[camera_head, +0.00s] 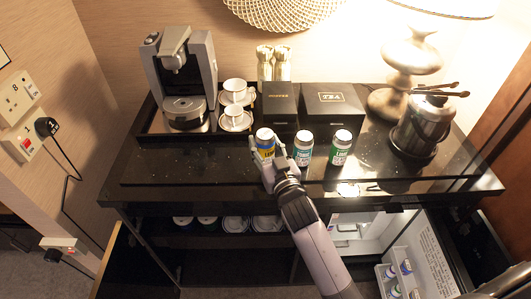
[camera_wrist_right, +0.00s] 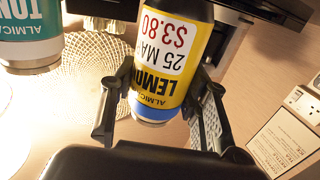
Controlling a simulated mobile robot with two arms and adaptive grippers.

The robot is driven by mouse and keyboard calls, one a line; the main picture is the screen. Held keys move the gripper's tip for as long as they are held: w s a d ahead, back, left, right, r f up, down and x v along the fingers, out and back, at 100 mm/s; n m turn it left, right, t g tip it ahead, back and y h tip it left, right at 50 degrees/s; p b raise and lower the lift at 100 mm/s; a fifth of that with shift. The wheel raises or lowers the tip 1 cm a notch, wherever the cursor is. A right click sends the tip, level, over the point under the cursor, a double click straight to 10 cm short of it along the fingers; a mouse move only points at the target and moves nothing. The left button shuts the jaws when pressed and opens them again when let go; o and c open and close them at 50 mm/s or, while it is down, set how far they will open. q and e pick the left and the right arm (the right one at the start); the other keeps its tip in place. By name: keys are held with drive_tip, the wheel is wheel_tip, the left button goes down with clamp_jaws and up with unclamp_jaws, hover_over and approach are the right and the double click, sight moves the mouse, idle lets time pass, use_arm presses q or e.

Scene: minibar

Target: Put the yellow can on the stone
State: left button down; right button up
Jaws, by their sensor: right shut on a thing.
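The yellow can (camera_head: 265,144), with a white top and a blue band, is at the left end of a row of three cans on the minibar. My right gripper (camera_head: 267,152) has its fingers on either side of it. In the right wrist view, the yellow can (camera_wrist_right: 172,60) sits between the two fingers of the right gripper (camera_wrist_right: 160,106), its label upside down in the picture. The stone seems to be the dark speckled slab (camera_head: 200,169) under the row. I cannot tell whether the can touches it. My left gripper is not in view.
A teal-labelled can (camera_head: 303,148) and a green-labelled can (camera_head: 341,148) stand to the right. Black boxes (camera_head: 333,105) stand behind, a coffee machine (camera_head: 180,75) and cups (camera_head: 235,105) at back left, an ice bucket (camera_head: 421,130) at right. The slab's left part is clear.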

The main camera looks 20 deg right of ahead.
sight(268, 160)
wheel_tip(268, 160, down, 4)
drive_tip(key=shift+w+r, duration=0.1)
drive_tip(key=shift+r, duration=0.15)
drive_tip(key=shift+f, duration=0.1)
drive_tip(key=o, duration=1.4)
drive_tip(key=shift+o, duration=0.2)
